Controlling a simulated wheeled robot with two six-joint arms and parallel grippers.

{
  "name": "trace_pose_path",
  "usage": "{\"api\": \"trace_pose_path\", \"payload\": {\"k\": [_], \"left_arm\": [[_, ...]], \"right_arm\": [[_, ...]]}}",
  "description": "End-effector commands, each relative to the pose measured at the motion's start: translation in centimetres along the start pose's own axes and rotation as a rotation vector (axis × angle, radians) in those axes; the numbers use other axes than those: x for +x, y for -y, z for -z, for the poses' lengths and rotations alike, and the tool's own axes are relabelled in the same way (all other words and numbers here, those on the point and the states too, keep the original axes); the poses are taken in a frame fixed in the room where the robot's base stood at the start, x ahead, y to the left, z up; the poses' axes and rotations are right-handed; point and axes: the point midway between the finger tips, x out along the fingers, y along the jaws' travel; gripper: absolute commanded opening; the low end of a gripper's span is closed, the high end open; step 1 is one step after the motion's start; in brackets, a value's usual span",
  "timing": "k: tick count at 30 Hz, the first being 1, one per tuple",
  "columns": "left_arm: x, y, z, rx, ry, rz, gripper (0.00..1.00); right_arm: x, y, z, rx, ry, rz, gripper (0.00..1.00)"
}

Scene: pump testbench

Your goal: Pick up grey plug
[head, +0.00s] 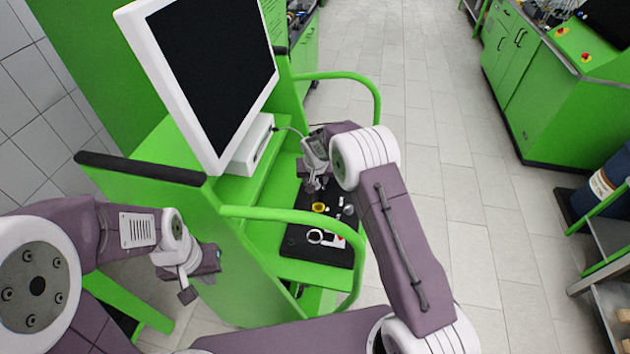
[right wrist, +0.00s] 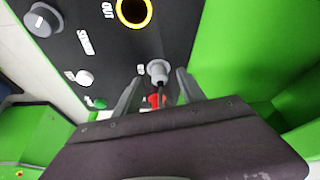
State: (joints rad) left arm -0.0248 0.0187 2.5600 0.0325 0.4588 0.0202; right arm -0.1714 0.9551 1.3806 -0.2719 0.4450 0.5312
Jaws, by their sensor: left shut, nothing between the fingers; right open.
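The grey plug (right wrist: 158,72) is a small round grey piece on the black panel in the right wrist view, with a thin dark part below it. My right gripper (right wrist: 158,88) is open, with one finger on each side of the plug. I cannot tell whether either finger touches it. In the head view my right gripper (head: 316,182) is low over the far end of the black panel, and I cannot make out the plug there. My left gripper (head: 188,294) is shut and empty, left of the green bench, away from the panel.
The black panel (right wrist: 110,62) carries a yellow-rimmed OUT port (right wrist: 134,12), a dark grey knob (right wrist: 43,20), a white button (right wrist: 85,77) and a green button (right wrist: 96,103). A red part (right wrist: 156,100) sits by the fingers. A monitor (head: 215,75) and green rails (head: 300,214) flank the panel.

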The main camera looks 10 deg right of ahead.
Motion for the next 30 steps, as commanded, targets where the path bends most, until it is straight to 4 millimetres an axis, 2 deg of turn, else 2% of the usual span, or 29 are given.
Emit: {"api": "trace_pose_path", "payload": {"k": [7, 8, 12, 13, 23, 26, 30], "left_arm": [[-0.1, 0.0, 0.0, 0.0, 0.0, 0.0, 0.0], [-0.1, 0.0, 0.0, 0.0, 0.0, 0.0, 0.0], [-0.1, 0.0, 0.0, 0.0, 0.0, 0.0, 0.0], [-0.1, 0.0, 0.0, 0.0, 0.0, 0.0, 0.0], [0.0, 0.0, 0.0, 0.0, 0.0, 0.0, 0.0], [0.4, 0.0, -0.1, 0.0, 0.0, 0.0, 0.0], [1.4, 0.0, -0.1, 0.0, 0.0, 0.0, 0.0]], "right_arm": [[0.6, 0.0, 0.0, 0.0, -0.002, 0.0, 0.47], [0.6, 0.0, 0.0, 0.0, -0.001, 0.0, 0.45], [0.6, 0.0, 0.0, 0.0, -0.001, 0.0, 0.06], [0.6, 0.0, 0.0, 0.0, -0.001, 0.0, 0.0], [0.4, 0.0, 0.1, 0.0, -0.002, 0.0, 0.0], [-0.2, 0.0, 0.4, 0.001, -0.004, 0.001, 0.0], [-2.2, 0.0, 1.3, 0.001, -0.007, 0.002, 0.0]]}}
